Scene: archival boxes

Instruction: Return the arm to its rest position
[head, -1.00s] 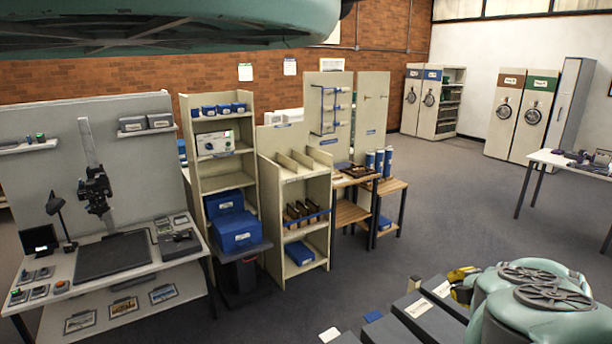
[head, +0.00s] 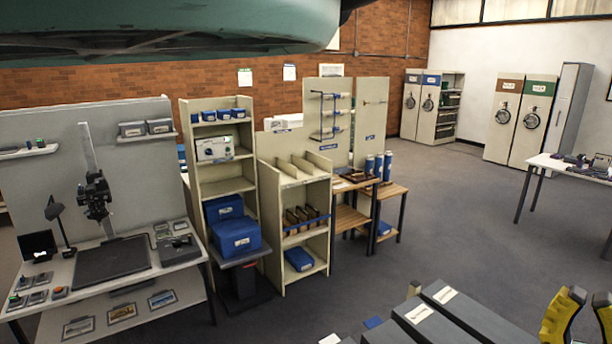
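My gripper (head: 583,316) shows at the lower right corner of the head view. Its two yellow and black fingers stand apart, and I see nothing held between them. The lower part of the gripper is cut off by the frame edge. A teal part of my own arm fills the top left of the view. Dark grey archival boxes (head: 470,312) with white labels lie to the left of the gripper, in the near foreground.
A copy stand table (head: 185,268) is at the left. A shelf unit (head: 222,187) with blue boxes (head: 236,236) and a sorter rack (head: 305,205) stand along the middle. A white table (head: 563,163) is at the right. Open grey floor (head: 450,215) lies between.

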